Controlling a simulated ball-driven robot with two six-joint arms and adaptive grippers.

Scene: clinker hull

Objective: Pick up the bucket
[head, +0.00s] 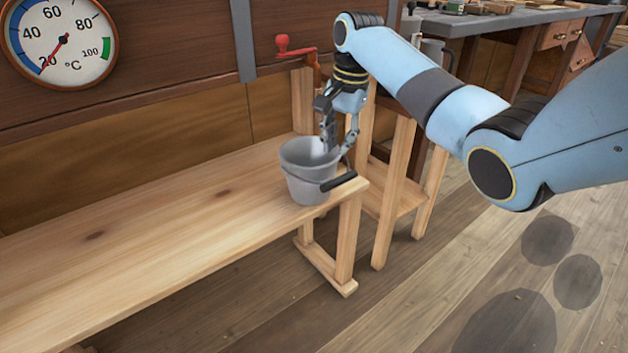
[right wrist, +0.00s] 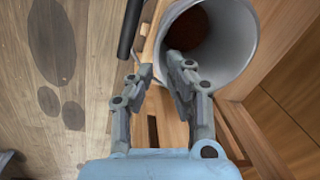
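A grey bucket (head: 305,188) stands upright at the right end of a wooden bench (head: 150,220). Its handle hangs down on the right side, with a black grip (head: 340,181). My right gripper (head: 336,147) points down at the bucket's right rim, its fingers apart. In the right wrist view, the gripper (right wrist: 163,72) has a gap between its fingers. One finger overlaps the mouth of the bucket (right wrist: 243,40) and the other is outside the rim, beside the handle grip (right wrist: 131,25). Whether either finger touches the wall cannot be told. My left gripper is out of view.
A red-handled crank (head: 297,50) and a wooden stand (head: 395,190) are close behind and right of the bucket. A workbench (head: 480,20) with tools is at the back. A thermometer dial (head: 60,42) hangs at the upper left. The bench left of the bucket is clear.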

